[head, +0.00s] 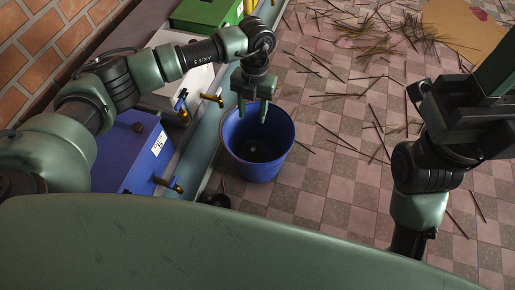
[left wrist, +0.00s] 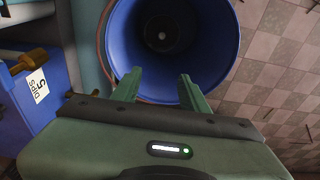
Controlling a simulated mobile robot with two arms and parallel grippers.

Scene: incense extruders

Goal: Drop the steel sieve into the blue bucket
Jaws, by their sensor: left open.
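The blue bucket (head: 278,160) stands on the tiled floor, upright, with its mouth facing up. It also fills the top of the left wrist view (left wrist: 215,50). A dark round piece with a small pale spot (head: 254,151) lies at the bucket's bottom and shows in the left wrist view (left wrist: 163,34); it may be the steel sieve, but I cannot be sure. My left gripper (head: 252,110) is open and empty, pointing down over the bucket's mouth; its parted fingers (left wrist: 160,82) show nothing between them. My right gripper (head: 490,75) is at the right edge, its fingers partly cut off.
A blue machine (head: 125,155) with brass nozzles (head: 171,185) stands left of the bucket, beside a white one (head: 180,70) and a green one (head: 205,12). Thin sticks (head: 385,45) lie scattered on the floor behind and right. A tan sheet (head: 465,25) lies at the back right.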

